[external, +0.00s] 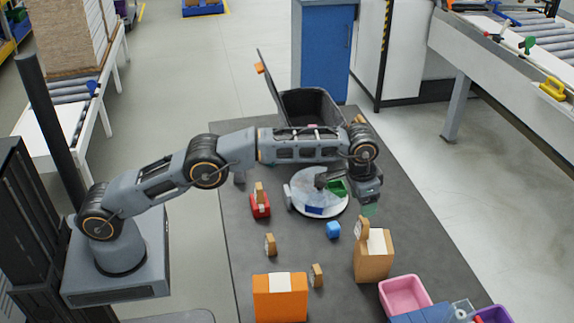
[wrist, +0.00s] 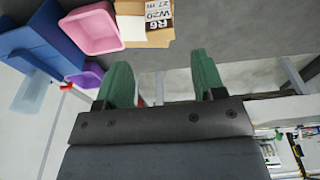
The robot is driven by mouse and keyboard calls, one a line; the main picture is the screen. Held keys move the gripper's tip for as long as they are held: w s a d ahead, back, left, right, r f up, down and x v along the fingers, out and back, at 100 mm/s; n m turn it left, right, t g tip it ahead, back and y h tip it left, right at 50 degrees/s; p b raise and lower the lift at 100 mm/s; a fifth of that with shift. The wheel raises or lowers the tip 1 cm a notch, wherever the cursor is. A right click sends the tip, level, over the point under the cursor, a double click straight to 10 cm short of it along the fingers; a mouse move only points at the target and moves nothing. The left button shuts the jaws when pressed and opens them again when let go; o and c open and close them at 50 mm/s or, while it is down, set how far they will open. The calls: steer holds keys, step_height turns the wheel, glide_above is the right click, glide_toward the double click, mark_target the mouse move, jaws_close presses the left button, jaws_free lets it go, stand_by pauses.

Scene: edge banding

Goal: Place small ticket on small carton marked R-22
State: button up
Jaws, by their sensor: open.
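My gripper (external: 370,207) hangs above the table behind a tan carton (external: 374,266). Its green fingers are apart and empty in the wrist view (wrist: 163,75). The tan carton has a white strip on top and a tan tag (external: 362,230) standing at its upper left. An orange carton (external: 280,300) with a white patch stands at the front. Small tan tags (external: 270,244) (external: 317,275) stand near it. I cannot read R-22 or identify the small ticket.
A white round plate (external: 325,208) holds green and blue pieces. A pink bin (external: 405,296) is at front right, and a dark open bin (external: 312,106) at the back. Bare table lies at left.

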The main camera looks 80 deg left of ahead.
steer(key=s+a+r+t, duration=0.1)
steer(key=s+a+r, duration=0.2)
steer(key=s+r, duration=0.45)
steer(key=s+a+r, duration=0.3)
steer(key=s+r, duration=0.3)
steer(key=s, duration=0.3)
steer(key=s+a+f+t, duration=0.1)
steer(key=s+f, duration=0.3)
steer(key=s, duration=0.7)
steer(key=s+a+f, duration=0.2)
steer(key=s+f, duration=0.1)
steer(key=s, duration=0.9)
steer(key=shift+a+f+t, duration=0.25)
steer(key=shift+f+t, duration=0.15)
steer(key=shift+o, duration=0.5)
